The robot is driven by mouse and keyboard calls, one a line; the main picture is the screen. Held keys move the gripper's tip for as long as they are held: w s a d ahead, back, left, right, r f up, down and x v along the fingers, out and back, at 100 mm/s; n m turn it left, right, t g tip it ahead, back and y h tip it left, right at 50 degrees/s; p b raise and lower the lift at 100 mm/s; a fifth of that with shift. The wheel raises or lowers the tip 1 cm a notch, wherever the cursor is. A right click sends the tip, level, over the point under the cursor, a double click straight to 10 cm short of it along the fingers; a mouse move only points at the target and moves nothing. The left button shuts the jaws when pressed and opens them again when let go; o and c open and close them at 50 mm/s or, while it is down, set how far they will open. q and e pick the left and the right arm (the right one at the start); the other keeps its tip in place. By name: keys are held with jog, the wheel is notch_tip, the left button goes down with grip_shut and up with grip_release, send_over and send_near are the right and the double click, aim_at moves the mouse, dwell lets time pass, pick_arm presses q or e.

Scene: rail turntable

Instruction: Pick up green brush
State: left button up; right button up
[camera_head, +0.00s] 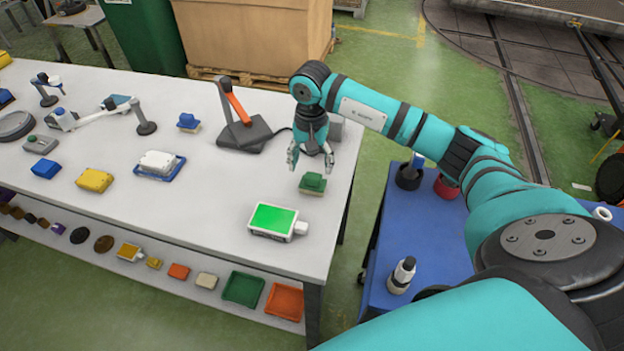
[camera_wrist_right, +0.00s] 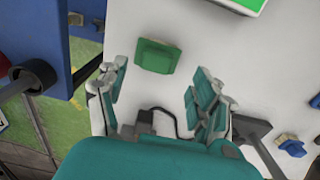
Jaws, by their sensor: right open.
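The green brush (camera_head: 313,182) has a green handle on top and pale bristles below. It lies on the white table (camera_head: 210,215) near its right edge. In the right wrist view the green brush (camera_wrist_right: 157,56) sits ahead of the fingers, between their lines. My right gripper (camera_head: 310,160) is open and empty, pointing down just behind and above the brush, apart from it. Its spread fingers also show in the right wrist view (camera_wrist_right: 157,90). My left gripper is not in view.
A device with a green screen (camera_head: 273,220) lies in front of the brush. A black stand with an orange arm (camera_head: 240,115) and a blue brush (camera_head: 188,122) are to the left. A blue cart (camera_head: 430,240) with bottles stands right of the table.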

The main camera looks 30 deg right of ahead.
aim_at(313, 176)
jog(key=shift+s+d+f+p, duration=0.1)
jog(key=shift+s+f+p, duration=0.1)
jog(key=shift+f+p, duration=0.35)
jog(key=shift+s+d+f+p, duration=0.1)
jog(key=shift+s+f+p, duration=0.05)
jog(key=shift+f+p, duration=0.4)
notch_tip(313, 176, down, 2)
jog(key=shift+w+f, duration=0.15)
jog(key=shift+f, duration=0.05)
jog(key=shift+w+f, duration=0.1)
jog(key=shift+f, duration=0.2)
jog(key=shift+c, duration=0.6)
jog(key=c, duration=0.9)
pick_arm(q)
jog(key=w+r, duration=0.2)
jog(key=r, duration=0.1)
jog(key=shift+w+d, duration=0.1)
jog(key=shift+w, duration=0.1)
pick_arm(e)
jog(key=shift+c, duration=1.2)
